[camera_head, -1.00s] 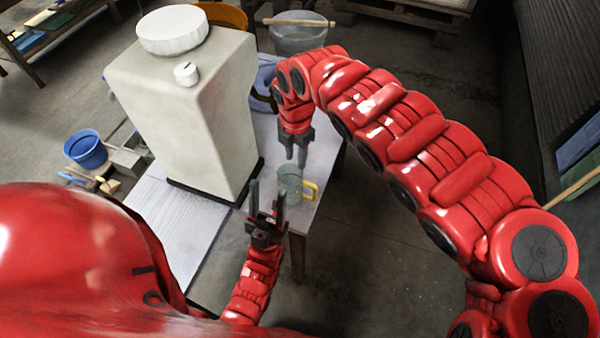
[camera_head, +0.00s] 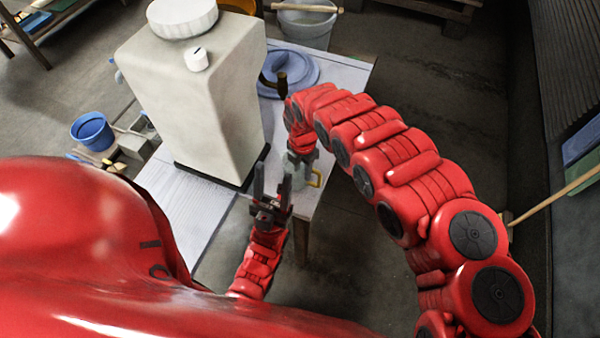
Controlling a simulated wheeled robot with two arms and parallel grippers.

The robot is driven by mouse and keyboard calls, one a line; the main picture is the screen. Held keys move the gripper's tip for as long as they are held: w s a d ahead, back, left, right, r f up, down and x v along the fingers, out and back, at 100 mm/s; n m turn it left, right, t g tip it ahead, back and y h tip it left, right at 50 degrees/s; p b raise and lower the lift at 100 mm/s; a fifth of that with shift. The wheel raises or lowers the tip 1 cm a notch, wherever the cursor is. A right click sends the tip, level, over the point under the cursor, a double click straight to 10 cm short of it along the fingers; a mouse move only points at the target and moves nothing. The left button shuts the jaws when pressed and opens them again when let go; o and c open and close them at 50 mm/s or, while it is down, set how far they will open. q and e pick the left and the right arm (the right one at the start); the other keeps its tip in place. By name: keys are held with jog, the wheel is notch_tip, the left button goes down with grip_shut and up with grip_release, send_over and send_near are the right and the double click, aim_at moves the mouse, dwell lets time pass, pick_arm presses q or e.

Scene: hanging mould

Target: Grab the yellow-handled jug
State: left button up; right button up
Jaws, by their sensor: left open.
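The clear greyish jug (camera_head: 296,184) stands near the table's right edge, its yellow handle (camera_head: 318,178) facing right. My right gripper (camera_head: 299,166) points down from above at the jug's top. Its fingers overlap the jug, and I cannot tell whether they are open or shut, or touching it. My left gripper (camera_head: 272,184) is open and points up in the picture, just left of the jug. One of its fingers partly covers the jug's left side.
A large pale box-shaped container (camera_head: 195,105) with white lids stands on the table (camera_head: 185,200) left of the jug. Behind are a blue round dish (camera_head: 300,75) and a grey bucket (camera_head: 306,22). A blue bucket (camera_head: 92,130) is at the left. Open floor lies right of the table.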

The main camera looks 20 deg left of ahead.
jog(key=p, duration=0.1)
send_over(304, 187)
jog(key=shift+a+f, duration=0.1)
jog(key=shift+f, duration=2.4)
grip_shut()
